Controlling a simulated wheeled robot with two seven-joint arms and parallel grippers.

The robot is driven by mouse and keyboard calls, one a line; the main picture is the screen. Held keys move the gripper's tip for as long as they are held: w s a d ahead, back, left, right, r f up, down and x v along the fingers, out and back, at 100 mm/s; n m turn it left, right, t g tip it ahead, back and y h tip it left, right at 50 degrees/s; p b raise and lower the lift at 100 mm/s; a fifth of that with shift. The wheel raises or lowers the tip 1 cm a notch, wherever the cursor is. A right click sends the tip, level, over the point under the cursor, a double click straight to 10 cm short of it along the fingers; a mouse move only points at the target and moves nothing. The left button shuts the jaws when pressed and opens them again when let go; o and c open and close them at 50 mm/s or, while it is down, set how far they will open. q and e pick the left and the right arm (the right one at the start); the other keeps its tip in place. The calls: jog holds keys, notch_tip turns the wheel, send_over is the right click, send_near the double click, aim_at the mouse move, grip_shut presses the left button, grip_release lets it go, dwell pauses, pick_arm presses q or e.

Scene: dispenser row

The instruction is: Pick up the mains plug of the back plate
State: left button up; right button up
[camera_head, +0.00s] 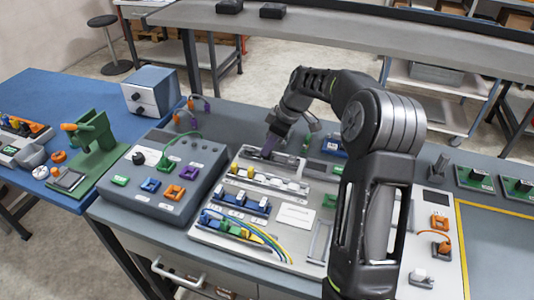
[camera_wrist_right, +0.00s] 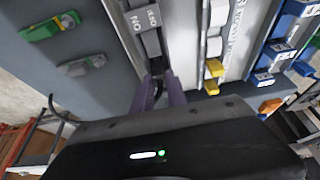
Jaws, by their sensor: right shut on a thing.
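My right gripper (camera_head: 268,146) reaches down at the far edge of the back plate (camera_head: 284,200), over its top row of grey devices. In the right wrist view its two purple fingers (camera_wrist_right: 158,96) are closed around a small dark piece, which I take to be the mains plug (camera_wrist_right: 157,88). The fingers and the gripper body hide most of it. Beside it, a grey device (camera_wrist_right: 147,30) with printed labels sits on the plate. I cannot tell whether the plug touches the plate. My left gripper is not in view.
A grey console (camera_head: 165,175) with coloured sockets stands left of the plate, and a green cable (camera_head: 185,136) arches over it. Blue devices and looped wires (camera_head: 250,232) fill the plate's front. A blue-grey box (camera_head: 150,90) stands behind.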

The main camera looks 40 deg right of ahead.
jog(key=shift+r, duration=0.15)
grip_shut()
jog(key=shift+r, duration=0.3)
notch_tip(320, 180, up, 9)
jog(key=b, duration=0.1)
jog(key=shift+r+p, duration=0.7)
jog(key=shift+r, duration=0.45)
dwell(1.2)
notch_tip(320, 180, up, 3)
jog(key=shift+f+p, duration=0.1)
jog(key=shift+p, duration=1.15)
